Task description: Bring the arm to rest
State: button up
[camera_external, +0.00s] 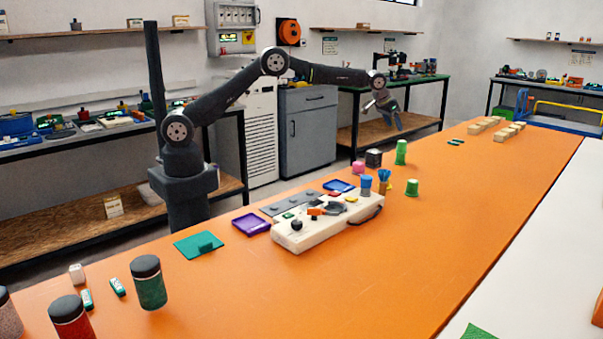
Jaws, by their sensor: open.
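My arm rises from its base at the left edge of the orange table and stretches to the right. My gripper (385,108) hangs at the end of the arm, in the air above and beyond the far left edge of the table. It is open, and I see nothing held in it. It is small in this view, so its fingers are hard to make out. It is apart from the objects on the table.
The orange table (420,240) holds a white device (325,225), a purple tray (251,224), green cups (401,152), dark-lidded jars (148,283) and wooden blocks (490,122). Its right half is mostly clear. A grey cabinet (308,132) stands behind.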

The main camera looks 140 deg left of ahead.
aim_at(401, 141)
jog(key=shift+d+r, duration=0.25)
jog(key=shift+r, duration=0.1)
jog(key=shift+f, duration=0.1)
dwell(0.4)
jog(key=x, duration=1.2)
jog(key=shift+s, duration=0.1)
